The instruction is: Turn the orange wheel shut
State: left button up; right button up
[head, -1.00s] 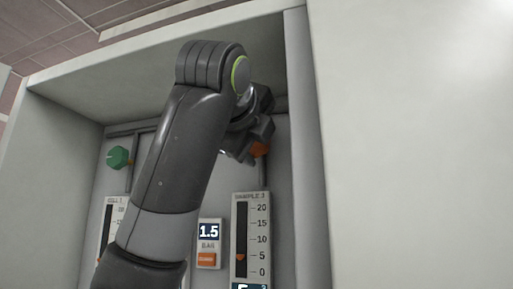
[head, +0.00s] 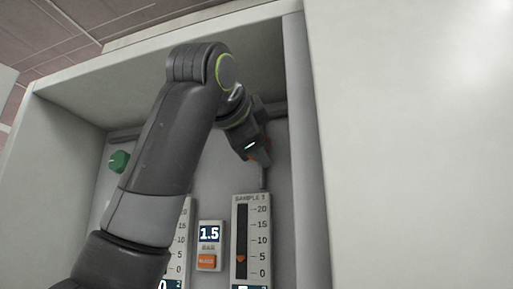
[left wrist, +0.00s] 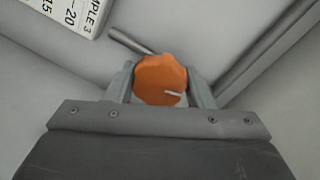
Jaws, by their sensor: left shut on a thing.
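The orange wheel (left wrist: 158,80) sits between the two fingers of my left gripper (left wrist: 160,88) in the left wrist view. It has a scalloped edge and a short white mark at its lower right. The fingers are shut on it from both sides. In the head view my left gripper (head: 256,156) is at the wheel, above the right-hand gauge, and hides most of it. Only small bits of orange show there. My right gripper is in neither view.
A green knob (head: 119,161) is on the panel at the left. Below are the sample gauge (head: 251,240), a display reading 1.5 (head: 209,234) and an orange button (head: 207,262). The cabinet's side wall (head: 308,150) stands close to the right of the gripper.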

pick_arm(q)
jog(key=n, duration=0.2)
jog(key=n+b, duration=0.1)
jog(key=n, duration=0.1)
jog(key=shift+f+h, duration=0.25)
jog(key=shift+h, duration=0.05)
jog(key=n+b, duration=0.1)
jog(key=n, duration=0.2)
jog(key=shift+w+n, duration=0.1)
jog(key=shift+n, duration=0.2)
jog(key=n+b, duration=0.1)
jog(key=n, duration=0.2)
jog(key=shift+h, duration=0.4)
jog(key=shift+n+b, duration=0.45)
jog(key=shift+n, duration=1.15)
jog(key=o, duration=1)
jog(key=shift+r+t, duration=0.1)
jog(key=shift+t, duration=0.2)
jog(key=shift+c, duration=0.2)
jog(key=shift+r, duration=0.1)
